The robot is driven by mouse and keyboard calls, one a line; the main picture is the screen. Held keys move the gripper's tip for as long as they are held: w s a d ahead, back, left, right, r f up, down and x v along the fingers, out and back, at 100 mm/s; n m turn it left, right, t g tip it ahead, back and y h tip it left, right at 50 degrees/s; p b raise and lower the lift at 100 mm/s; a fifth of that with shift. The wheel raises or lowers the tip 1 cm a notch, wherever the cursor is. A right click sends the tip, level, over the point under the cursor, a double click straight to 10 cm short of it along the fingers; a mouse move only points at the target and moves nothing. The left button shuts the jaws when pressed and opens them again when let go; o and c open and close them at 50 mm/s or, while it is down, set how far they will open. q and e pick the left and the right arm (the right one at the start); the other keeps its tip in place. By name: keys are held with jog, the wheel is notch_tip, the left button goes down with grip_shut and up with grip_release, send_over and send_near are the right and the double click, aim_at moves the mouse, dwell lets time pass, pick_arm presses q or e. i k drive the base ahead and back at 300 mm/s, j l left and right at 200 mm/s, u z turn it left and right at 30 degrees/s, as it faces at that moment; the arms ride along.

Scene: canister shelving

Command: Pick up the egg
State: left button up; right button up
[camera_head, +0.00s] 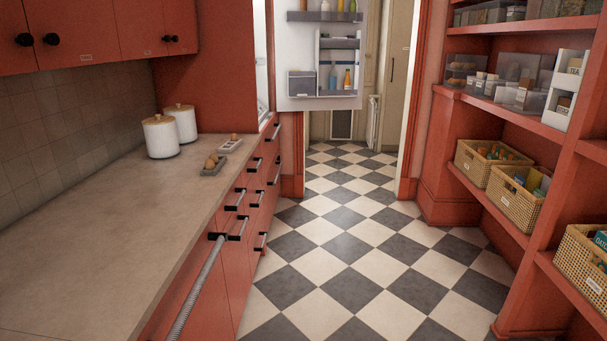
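Brown eggs (212,161) sit in a small dark grey holder (212,170) on the counter at left. Behind it, another brown egg (234,137) sits in a white holder (229,147). The eggs are small in the picture, and how many are in the grey holder is hard to tell. Neither of my grippers shows in the head view.
Two white canisters with wooden lids (160,137) stand beside the egg holders, towards the wall. The counter (100,230) in front is bare. An open fridge door (322,60) stands at the back. Shelves with baskets (515,205) line the right. The checkered floor (360,260) is clear.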

aim_at(210, 164)
jog(key=i+l+u, duration=0.1)
jog(key=i+u, duration=0.2)
jog(key=i, duration=0.2)
jog(key=i+l+u, duration=0.2)
jog(key=i+u, duration=0.15)
jog(key=i, duration=0.15)
jog(key=i+l+u, duration=0.3)
jog(key=i, duration=0.15)
